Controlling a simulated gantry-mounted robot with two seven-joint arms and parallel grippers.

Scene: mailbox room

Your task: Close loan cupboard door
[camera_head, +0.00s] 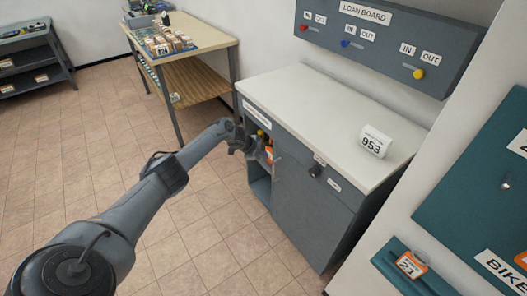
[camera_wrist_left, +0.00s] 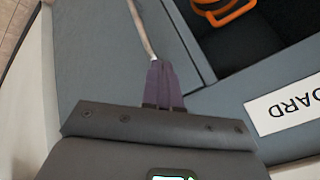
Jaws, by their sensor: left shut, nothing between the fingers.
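The loan cupboard (camera_head: 321,218) is a grey cabinet with a pale top. Its left part is open and shows orange and yellow items (camera_head: 267,146) inside. The grey door (camera_head: 300,195) with a dark knob (camera_head: 316,171) is on the front, right of the opening; how far it stands out is hard to tell. My left gripper (camera_head: 260,151) is at the opening, near the door's left edge. In the left wrist view, its purple fingers (camera_wrist_left: 164,80) are shut and empty, beside a pale edge (camera_wrist_left: 141,28); I cannot tell whether they touch it. My right gripper is not in view.
The loan board (camera_head: 385,42) hangs above. A wooden table (camera_head: 184,75) with small boxes stands at the back left. The tiled floor (camera_head: 225,235) before the cupboard is clear apart from my arm.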

